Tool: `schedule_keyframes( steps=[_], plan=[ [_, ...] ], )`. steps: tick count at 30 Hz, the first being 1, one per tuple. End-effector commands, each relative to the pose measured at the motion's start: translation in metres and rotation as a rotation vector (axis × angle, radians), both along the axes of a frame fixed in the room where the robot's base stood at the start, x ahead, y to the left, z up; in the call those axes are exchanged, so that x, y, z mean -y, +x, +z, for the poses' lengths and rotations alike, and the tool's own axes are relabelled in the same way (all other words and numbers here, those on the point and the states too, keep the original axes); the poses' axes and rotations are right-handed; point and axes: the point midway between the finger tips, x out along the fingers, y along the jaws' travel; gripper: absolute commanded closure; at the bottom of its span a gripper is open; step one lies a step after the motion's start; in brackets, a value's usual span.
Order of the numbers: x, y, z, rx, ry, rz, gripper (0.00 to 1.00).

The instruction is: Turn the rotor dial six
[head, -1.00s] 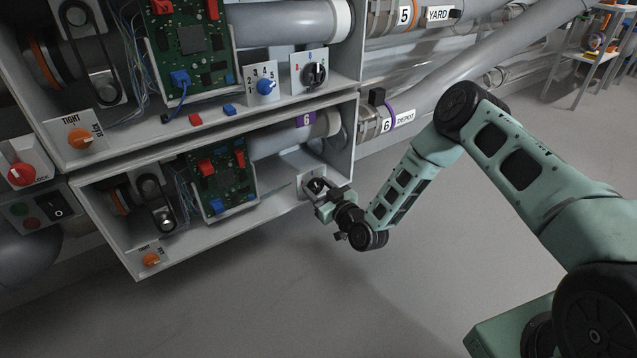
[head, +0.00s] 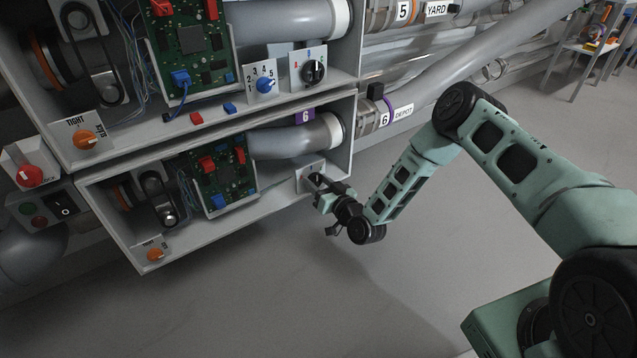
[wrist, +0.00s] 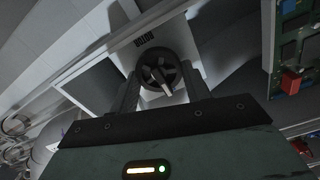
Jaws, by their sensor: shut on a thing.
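The rotor dial of unit six is a round black knob with a pale pointer bar in the wrist view (wrist: 158,74), set on a white plate (wrist: 150,45) with dark lettering. In the head view its plate (head: 304,176) is at the right end of the lower box, and my gripper mostly hides the knob. My gripper (head: 322,192) is at the plate. In the wrist view its two dark fingers (wrist: 158,88) are on either side of the dial, shut on it.
The upper box holds a similar black dial (head: 314,71) and a blue dial (head: 265,85). The lower box holds a green circuit board (head: 226,180), a grey tube (head: 290,140) and an orange knob (head: 155,255). Open floor lies below and right.

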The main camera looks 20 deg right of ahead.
Motion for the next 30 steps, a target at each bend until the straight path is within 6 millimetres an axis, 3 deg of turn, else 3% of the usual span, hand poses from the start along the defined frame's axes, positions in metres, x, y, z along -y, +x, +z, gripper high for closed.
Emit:
schedule_keyframes(
  steps=[5,6,8,20,30],
  plan=[
    [0.000,-0.001,-0.001,-0.003,-0.001,0.001,0.75],
    [0.000,-0.001,-0.001,-0.003,-0.001,0.001,0.42],
    [0.000,-0.001,-0.001,-0.002,-0.002,0.001,0.31],
    [0.003,-0.009,0.001,-0.002,-0.002,0.000,0.31],
    [0.025,-0.076,0.004,-0.006,-0.001,0.000,0.31]
  ],
)
